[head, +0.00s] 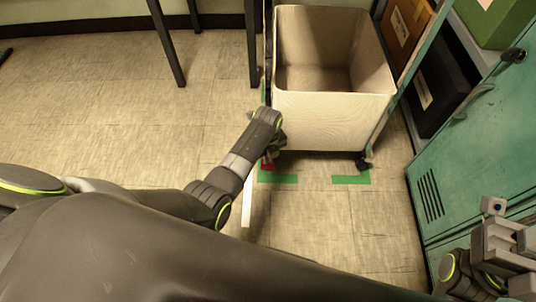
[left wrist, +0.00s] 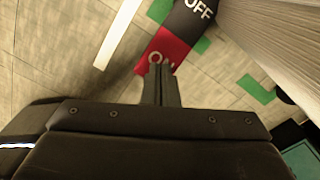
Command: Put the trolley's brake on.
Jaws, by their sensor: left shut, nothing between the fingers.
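The trolley (head: 330,120) is a beige open bin on castors, standing at the top middle of the head view. Its brake pedal has a red ON end (left wrist: 172,48) and a black OFF end (left wrist: 195,14) in the left wrist view. Only a bit of red (head: 267,163) shows in the head view, beside my left gripper (head: 274,147). My left gripper's fingers (left wrist: 161,70) are shut and empty, and their tips overlap the ON lettering. I cannot tell whether they touch the pedal or which way it tilts. My right gripper (head: 498,235) is at the lower right, away from the trolley.
Green floor marks (head: 351,179) lie in front of the trolley, and a white floor strip (head: 247,203) runs to its left. A teal locker (head: 480,150) stands at the right, near a shelf with boxes. Dark table legs (head: 168,45) stand at the upper left. The left floor is clear.

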